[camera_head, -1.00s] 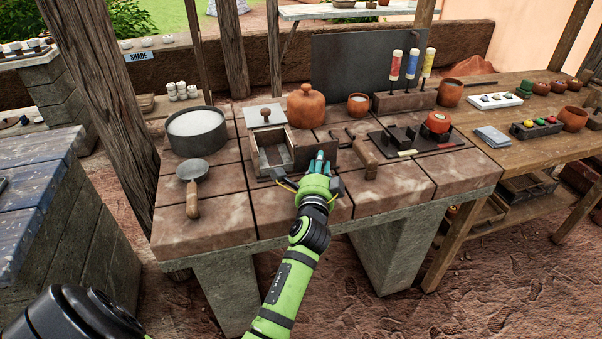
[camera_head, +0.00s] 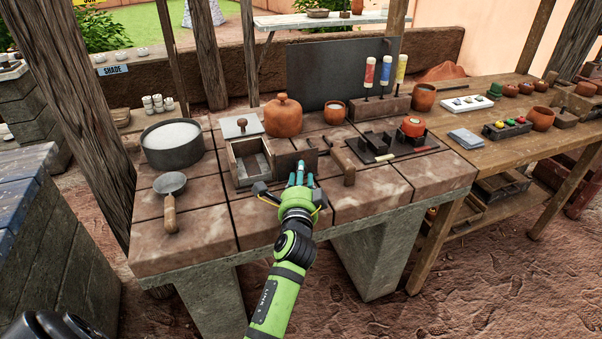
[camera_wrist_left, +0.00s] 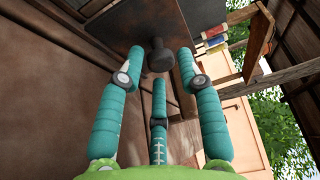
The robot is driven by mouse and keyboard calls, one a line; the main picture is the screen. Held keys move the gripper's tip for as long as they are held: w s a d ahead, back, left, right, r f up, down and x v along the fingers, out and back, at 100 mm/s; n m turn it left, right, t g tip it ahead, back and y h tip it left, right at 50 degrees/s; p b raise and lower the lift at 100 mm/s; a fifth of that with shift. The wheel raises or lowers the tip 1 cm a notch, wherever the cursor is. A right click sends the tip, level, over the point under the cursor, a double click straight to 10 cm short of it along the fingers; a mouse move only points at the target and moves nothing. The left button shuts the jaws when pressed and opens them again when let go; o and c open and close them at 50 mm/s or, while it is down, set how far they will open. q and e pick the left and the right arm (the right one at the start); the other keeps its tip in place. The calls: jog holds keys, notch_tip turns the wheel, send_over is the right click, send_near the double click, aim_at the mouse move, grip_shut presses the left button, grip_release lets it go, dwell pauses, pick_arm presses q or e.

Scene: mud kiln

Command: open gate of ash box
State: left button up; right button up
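The ash box (camera_head: 235,174) is a small open-topped box on the brick worktop, with a pale inside. A brown upright panel, seemingly its gate (camera_head: 284,166), stands at its right side. How far the gate is open is unclear. My left gripper (camera_head: 300,171), green with teal fingers, is just in front of this panel. In the left wrist view its fingers (camera_wrist_left: 163,68) are spread apart, with a dark knob (camera_wrist_left: 158,55) on a panel between and beyond them. Contact with the knob is unclear. My right gripper is not in view.
A square lid with a knob (camera_head: 241,127) is behind the box, beside a clay jar (camera_head: 283,118). A pan of white powder (camera_head: 173,145) and a ladle (camera_head: 170,199) are left. A wooden-handled tool (camera_head: 348,168) and dark metal tray (camera_head: 385,147) are right.

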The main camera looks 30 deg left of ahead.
pick_arm(q)
jog(key=v, duration=0.6)
jog(key=shift+r, duration=0.1)
dwell(0.3)
